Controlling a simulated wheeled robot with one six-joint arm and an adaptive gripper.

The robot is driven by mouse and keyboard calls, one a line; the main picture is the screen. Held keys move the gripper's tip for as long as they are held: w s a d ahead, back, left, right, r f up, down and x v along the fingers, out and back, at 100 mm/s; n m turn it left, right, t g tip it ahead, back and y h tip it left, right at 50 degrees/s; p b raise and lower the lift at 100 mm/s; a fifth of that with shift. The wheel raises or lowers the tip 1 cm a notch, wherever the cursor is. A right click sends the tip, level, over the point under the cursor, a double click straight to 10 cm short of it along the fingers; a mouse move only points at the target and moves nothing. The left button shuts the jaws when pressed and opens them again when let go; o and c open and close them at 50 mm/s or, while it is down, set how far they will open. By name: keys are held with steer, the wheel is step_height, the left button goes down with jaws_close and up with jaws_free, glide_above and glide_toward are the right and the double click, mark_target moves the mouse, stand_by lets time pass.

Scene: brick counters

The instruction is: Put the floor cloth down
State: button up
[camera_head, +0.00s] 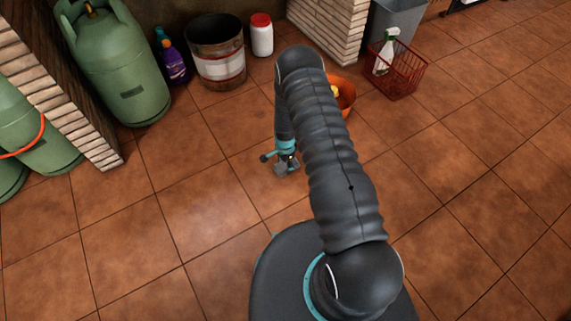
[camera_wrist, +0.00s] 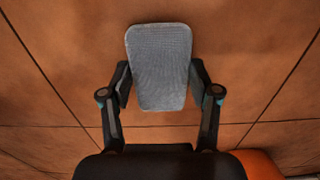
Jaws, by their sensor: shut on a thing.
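The floor cloth (camera_wrist: 160,60) is a grey, rounded rectangular pad with a woven texture, seen in the wrist view. My gripper (camera_wrist: 160,88) is shut on it, with one finger at each side edge of its lower half. In the head view my gripper (camera_head: 287,168) is low over the tiled floor (camera_head: 190,215), left of my arm. The cloth is only a small grey patch there, partly hidden by the gripper. I cannot tell whether the cloth touches the floor.
An orange bowl (camera_head: 345,92) is partly hidden behind my arm. A red basket (camera_head: 397,79) with a spray bottle (camera_head: 384,52) stands to its right. A metal bucket (camera_head: 218,72), white jar (camera_head: 261,36), purple bottle (camera_head: 173,62) and green gas cylinders (camera_head: 115,62) stand at the back. Floor at the left is clear.

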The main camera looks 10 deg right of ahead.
steer(key=o, duration=1.1)
steer(key=shift+f, duration=0.1)
step_height(320, 180, up, 12)
step_height(320, 180, up, 16)
steer(key=n+t, duration=0.1)
steer(key=n, duration=0.2)
glide_above(285, 165)
steer(key=w, duration=0.1)
steer(key=s+r+n+t, duration=0.1)
steer(key=s+r+n, duration=0.3)
steer(key=r, duration=1.3)
steer(key=s+r+n+t, duration=0.2)
steer(key=s+r+n, duration=0.1)
steer(key=s+r, duration=1.05)
steer(key=s+r+n, duration=0.1)
steer(key=s, duration=0.3)
steer(key=s+r+n+t, duration=0.1)
steer(key=s+r+n, duration=0.1)
steer(key=s, duration=0.3)
steer(key=s+r+n+p, duration=0.1)
steer(key=s, duration=0.4)
steer(key=shift+d+r+t, duration=0.3)
steer(key=shift+d, duration=0.1)
